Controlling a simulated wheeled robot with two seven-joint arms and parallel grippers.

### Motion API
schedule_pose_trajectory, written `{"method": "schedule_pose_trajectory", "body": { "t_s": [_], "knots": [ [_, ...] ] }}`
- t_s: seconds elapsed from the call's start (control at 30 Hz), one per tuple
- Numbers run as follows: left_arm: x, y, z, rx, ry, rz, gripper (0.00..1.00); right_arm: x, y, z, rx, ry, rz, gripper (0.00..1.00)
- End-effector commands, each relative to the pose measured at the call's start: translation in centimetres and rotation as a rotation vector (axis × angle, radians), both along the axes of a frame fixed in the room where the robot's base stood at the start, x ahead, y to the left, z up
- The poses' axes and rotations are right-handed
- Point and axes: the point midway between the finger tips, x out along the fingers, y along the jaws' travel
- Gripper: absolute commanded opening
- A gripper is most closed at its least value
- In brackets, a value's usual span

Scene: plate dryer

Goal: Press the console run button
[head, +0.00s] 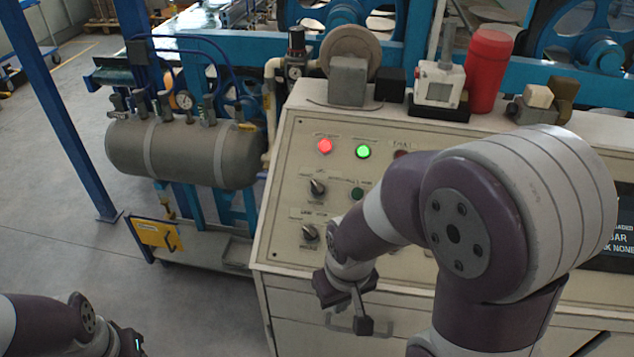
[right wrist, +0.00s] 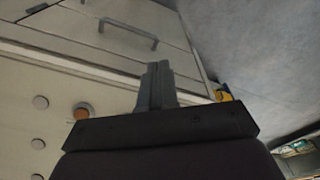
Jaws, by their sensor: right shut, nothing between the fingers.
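The console (head: 285,210) has a sloping cream panel with a lit red lamp (head: 325,146), a lit green lamp (head: 363,151), two dark knobs and a dark green button (head: 357,193). The labels are too small to read, so I cannot tell which control is the run button. My right arm covers much of the panel. My right gripper (head: 361,314) is shut and empty, low in front of the console near a drawer handle; its closed fingers (right wrist: 155,86) show in the right wrist view. My left gripper (head: 132,342) is at the bottom left, its fingers not clear.
The right wrist view shows an orange round control (right wrist: 82,112) and several grey ones on the panel. A drawer handle (right wrist: 128,33) sticks out nearby. A grey tank (head: 185,152) stands left of the console. A red cylinder (head: 488,70) stands on top. The floor at left is clear.

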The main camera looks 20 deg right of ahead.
Motion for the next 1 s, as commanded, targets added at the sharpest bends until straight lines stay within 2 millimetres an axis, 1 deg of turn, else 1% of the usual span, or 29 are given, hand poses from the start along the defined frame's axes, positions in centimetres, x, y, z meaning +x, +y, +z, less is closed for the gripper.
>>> {"method": "schedule_pose_trajectory", "body": {
  "t_s": [0.33,0.37,0.43,0.47,0.53,0.63,0.7,0.8,0.9,1.0],
  "knots": [
    [0.0,0.0,0.0,0.000,0.000,0.000,0.40,0.0,0.0,0.0,0.000,0.000,0.000,0.00],
    [0.0,0.0,0.1,0.000,0.000,0.000,0.40,0.1,-0.1,0.1,-0.001,-0.003,0.003,0.00],
    [0.0,0.0,1.0,0.000,0.000,0.000,0.40,1.0,-0.5,0.7,-0.011,-0.035,0.030,0.00],
    [0.0,0.0,1.6,0.000,0.000,0.000,0.40,1.7,-0.8,1.1,-0.020,-0.061,0.053,0.00],
    [0.0,0.0,3.6,0.000,0.000,0.000,0.40,4.3,-2.2,2.3,-0.057,-0.156,0.142,0.00],
    [0.0,0.1,7.1,0.000,0.000,0.000,0.40,9.0,-4.8,4.4,-0.158,-0.347,0.338,0.00],
    [0.1,0.1,9.7,0.000,-0.001,0.000,0.40,12.2,-6.7,6.3,-0.261,-0.500,0.494,0.00],
    [0.1,0.1,13.1,0.000,-0.001,0.000,0.40,15.3,-9.0,9.2,-0.448,-0.716,0.704,0.00],
    [0.1,0.1,14.9,0.000,-0.001,0.000,0.40,16.4,-10.1,11.2,-0.613,-0.868,0.839,0.00],
    [0.1,0.1,15.5,0.000,0.000,0.000,0.40,16.5,-10.5,12.0,-0.714,-0.949,0.899,0.00]
  ]
}}
